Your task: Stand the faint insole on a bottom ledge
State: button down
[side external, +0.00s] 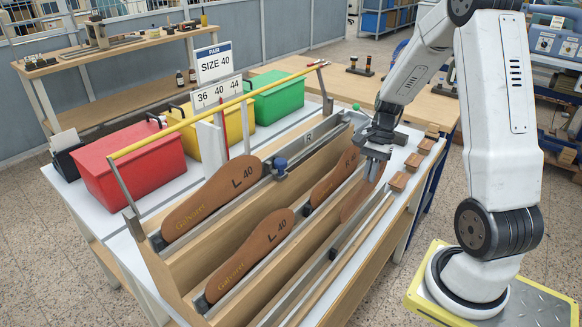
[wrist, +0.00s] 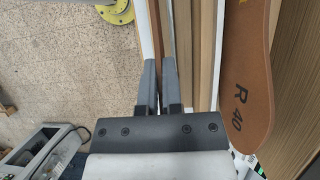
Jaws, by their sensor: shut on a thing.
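My gripper (side external: 376,152) is shut on a brown insole (side external: 358,196), which hangs below the fingers, steeply tilted, over the lower front part of the wooden rack (side external: 178,262). No print on it is readable. Whether its lower edge touches the bottom ledge (side external: 335,250) I cannot tell. In the wrist view the closed fingers (wrist: 160,82) show, with the insole thin and edge-on between them. Insoles marked L 40 stand on the upper ledge (side external: 212,200) and on the middle ledge (side external: 250,255). An R 40 insole (side external: 332,178) stands right on the middle ledge; it also shows in the wrist view (wrist: 246,75).
Red (side external: 130,165), yellow (side external: 225,120) and green (side external: 278,97) bins stand behind the rack. A yellow rail (side external: 215,112) runs above its back. A blue clamp (side external: 281,165) sits on the upper ledge. Several small brown blocks (side external: 398,181) lie at the right. The bottom ledge's left part is clear.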

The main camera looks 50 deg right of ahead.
jog(key=shift+f, duration=0.2)
jog(key=shift+f, duration=4.45)
jog(key=c, duration=0.7)
grip_release()
jog(key=shift+r, duration=0.15)
jog(key=shift+r, duration=4.35)
jog(key=shift+a, duration=0.1)
